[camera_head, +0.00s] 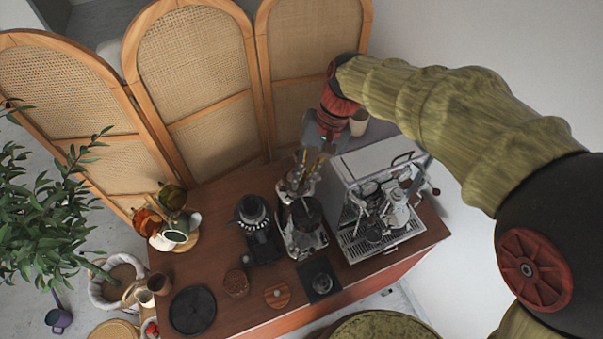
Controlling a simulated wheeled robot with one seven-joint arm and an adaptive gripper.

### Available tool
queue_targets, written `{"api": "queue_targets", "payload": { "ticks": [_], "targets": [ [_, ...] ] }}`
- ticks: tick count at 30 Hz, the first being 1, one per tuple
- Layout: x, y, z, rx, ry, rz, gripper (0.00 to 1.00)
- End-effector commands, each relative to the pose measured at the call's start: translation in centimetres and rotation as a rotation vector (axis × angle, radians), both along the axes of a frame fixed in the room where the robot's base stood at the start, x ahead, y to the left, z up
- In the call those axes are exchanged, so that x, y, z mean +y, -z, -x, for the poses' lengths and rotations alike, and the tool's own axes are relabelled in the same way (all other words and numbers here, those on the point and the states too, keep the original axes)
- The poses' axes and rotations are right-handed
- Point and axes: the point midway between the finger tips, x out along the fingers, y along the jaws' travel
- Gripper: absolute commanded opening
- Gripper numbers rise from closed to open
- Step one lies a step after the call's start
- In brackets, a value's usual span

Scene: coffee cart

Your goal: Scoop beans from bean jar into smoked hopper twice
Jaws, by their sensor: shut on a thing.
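My gripper (300,186) points down at the back middle of the wooden cart, shut on what looks like a slim scoop; its bowl is hard to make out. It is above the grinder with the dark smoked hopper (307,214), just left of the espresso machine. From this angle I cannot tell whether the scoop is over the hopper opening or behind it. The bean jar (237,283), a small round jar filled with brown beans, stands near the front edge of the cart, well away from my gripper. Whether the scoop holds beans is not visible.
A steel espresso machine (385,205) stands at the right. A second, black grinder (252,214) stands left of the hopper. A round black tray (193,311), a wooden disc (277,295) and a tamping mat (319,282) line the front. Rattan screens (190,75) close the back.

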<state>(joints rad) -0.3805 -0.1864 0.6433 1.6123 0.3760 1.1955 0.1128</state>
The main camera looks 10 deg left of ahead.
Motion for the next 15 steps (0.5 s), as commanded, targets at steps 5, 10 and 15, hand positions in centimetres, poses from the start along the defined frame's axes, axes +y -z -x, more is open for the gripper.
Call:
{"api": "queue_targets", "payload": {
  "ticks": [5,10,15],
  "targets": [
    [-0.06,0.65,0.05,0.012,0.012,-0.063,0.0],
    [-0.14,0.92,0.08,0.023,0.023,-0.128,0.0],
    [-0.21,1.09,0.05,0.03,0.035,-0.195,0.0]
  ]
}}
